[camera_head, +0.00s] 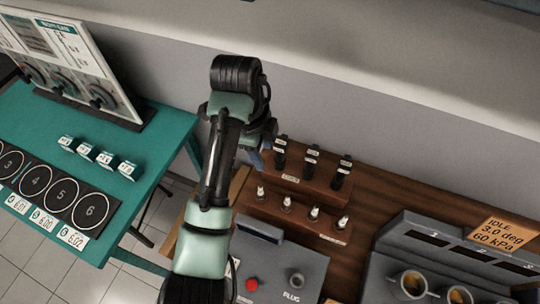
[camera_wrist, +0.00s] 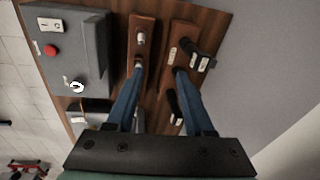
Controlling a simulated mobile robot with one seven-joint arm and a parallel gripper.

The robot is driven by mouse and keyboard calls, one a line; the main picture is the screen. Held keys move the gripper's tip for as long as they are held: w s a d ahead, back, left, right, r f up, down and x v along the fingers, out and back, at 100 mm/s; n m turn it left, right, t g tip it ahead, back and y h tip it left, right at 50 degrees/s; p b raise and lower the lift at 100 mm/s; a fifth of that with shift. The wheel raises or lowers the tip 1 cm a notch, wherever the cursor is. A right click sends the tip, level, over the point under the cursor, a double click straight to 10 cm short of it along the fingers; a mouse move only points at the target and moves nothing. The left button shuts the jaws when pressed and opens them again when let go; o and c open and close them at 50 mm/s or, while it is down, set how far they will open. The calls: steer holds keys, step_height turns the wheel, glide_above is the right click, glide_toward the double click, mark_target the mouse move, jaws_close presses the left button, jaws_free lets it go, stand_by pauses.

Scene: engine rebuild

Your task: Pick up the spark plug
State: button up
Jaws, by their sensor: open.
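Several white-topped spark plugs stand upright in a row in the front wooden rack: the leftmost (camera_head: 261,192), two in the middle (camera_head: 287,204) (camera_head: 313,215) and the rightmost (camera_head: 342,223). One plug (camera_wrist: 141,38) shows clearly in the wrist view; another pale tip is partly hidden by my left finger. My gripper (camera_wrist: 159,70) is open, with nothing held between its blue fingers. Its left fingertip overlaps the plug rack and its right one overlaps the rear rack in that view; contact cannot be told. In the head view my arm mostly hides the gripper, near the racks' left end.
Black coils (camera_head: 312,157) stand in the rear rack. A grey box (camera_head: 265,262) with a red button (camera_head: 252,284) and a round socket (camera_head: 296,280) sits in front. A grey unit with cups (camera_head: 414,284) is at right. A teal table (camera_head: 155,170) is at left.

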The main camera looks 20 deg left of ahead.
mark_target(260, 185)
steer(key=shift+m+g, duration=0.5)
steer(key=shift+g, duration=0.3)
steer(key=s+f+b, duration=0.1)
steer(key=f+b, duration=0.1)
steer(key=s+f+b, duration=0.1)
steer(key=f, duration=0.2)
steer(key=s+f+b, duration=0.1)
steer(key=f+b, duration=0.1)
steer(key=shift+a+f+b, duration=0.2)
steer(key=shift+f+b, duration=0.1)
steer(key=shift+b, duration=0.05)
steer(key=shift+w+f+b, duration=0.15)
steer(key=shift+f+b, duration=0.15)
steer(key=shift+f, duration=0.5)
steer(key=shift+w+d+f+p, duration=0.1)
steer(key=shift+f+p, duration=0.1)
steer(key=shift+f, duration=0.5)
steer(key=shift+w+a+f+p, duration=0.1)
steer(key=shift+f+p, duration=0.15)
steer(key=shift+f, duration=0.5)
steer(key=shift+w+d+f+p, duration=0.1)
steer(key=shift+f+p, duration=0.1)
steer(key=shift+f, duration=0.5)
jaws_close()
